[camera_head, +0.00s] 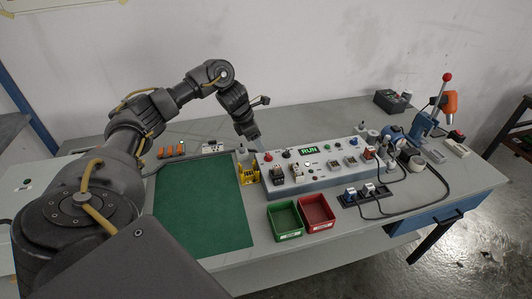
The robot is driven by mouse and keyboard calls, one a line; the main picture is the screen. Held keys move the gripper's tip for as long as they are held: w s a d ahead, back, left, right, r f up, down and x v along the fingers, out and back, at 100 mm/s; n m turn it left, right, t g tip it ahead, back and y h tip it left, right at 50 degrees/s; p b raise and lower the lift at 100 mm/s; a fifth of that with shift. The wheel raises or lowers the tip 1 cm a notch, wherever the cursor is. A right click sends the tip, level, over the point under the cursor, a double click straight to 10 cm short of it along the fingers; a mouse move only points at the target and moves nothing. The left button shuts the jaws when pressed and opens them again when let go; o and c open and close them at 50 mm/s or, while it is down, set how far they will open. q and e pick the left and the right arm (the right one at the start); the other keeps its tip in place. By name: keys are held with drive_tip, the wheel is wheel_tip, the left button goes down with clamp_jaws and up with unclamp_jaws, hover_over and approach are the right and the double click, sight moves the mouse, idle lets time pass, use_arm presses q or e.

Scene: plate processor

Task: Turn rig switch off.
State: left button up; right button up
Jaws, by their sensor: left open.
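The grey rig panel (330,176) stands on the bench right of centre. Its small display (309,150) is lit green and reads RUN. A red knob (268,157) and a black knob (286,153) sit at its back left. Black and white switch parts (297,173) sit along its front. I cannot tell which control is the rig switch, or its position. My left gripper (254,137) points down behind the panel's left end, open and small in the view. It appears to hold nothing; contact cannot be judged. My right gripper is not in view.
A green mat (203,205) lies left of the panel, with a yellow holder (250,173) between. A green bin (285,220) and a red bin (316,212) stand in front. Cables and sockets (367,193) are at front right. A red-knobbed lever press (430,115) stands far right.

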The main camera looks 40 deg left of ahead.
sight(268, 155)
use_arm(q)
drive_tip(key=p+x, duration=0.1)
drive_tip(key=x, duration=0.3)
drive_tip(key=shift+w+d+f, duration=0.1)
drive_tip(key=shift+w+f, duration=0.1)
drive_tip(key=shift+w, duration=0.1)
drive_tip(key=shift+x, duration=0.95)
drive_tip(key=c, duration=1)
